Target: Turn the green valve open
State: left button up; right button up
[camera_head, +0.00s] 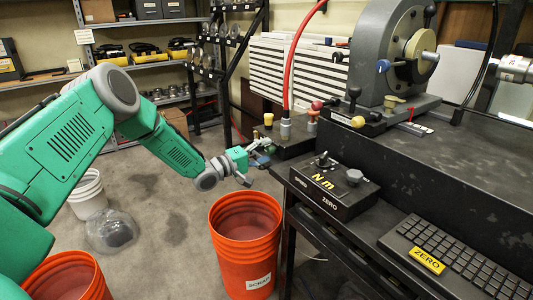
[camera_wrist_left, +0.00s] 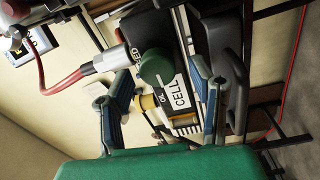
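In the left wrist view a round green knob (camera_wrist_left: 157,67), apparently the valve, sits ahead between my left gripper's fingers, close to a white label reading "CELL" (camera_wrist_left: 180,92). My left gripper (camera_wrist_left: 163,98) is open, with one blue-grey finger on each side and nothing visibly held. I cannot tell whether a finger touches the knob. In the head view my left gripper (camera_head: 262,150) is at the left end of the dark bench, just below the red hose's fitting. The green knob is not clearly seen there. My right gripper is not in view.
A red hose (camera_head: 293,55) runs down to a silver fitting (camera_head: 285,128). A yellow knob (camera_wrist_left: 148,102) sits beside the green one. An orange bucket (camera_head: 245,235) stands below the gripper. A black "ZERO" box (camera_head: 330,190) and a keyboard (camera_head: 462,258) lie on the bench.

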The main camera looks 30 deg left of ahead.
pick_arm(q)
jog(key=shift+a+f, duration=0.1)
jog(key=shift+f, duration=0.05)
jog(key=shift+s+a, duration=0.1)
jog(key=shift+s, duration=0.45)
jog(key=v, duration=1.1)
jog(key=shift+a+f, duration=0.15)
jog(key=shift+f, duration=0.05)
jog(key=shift+w, duration=0.1)
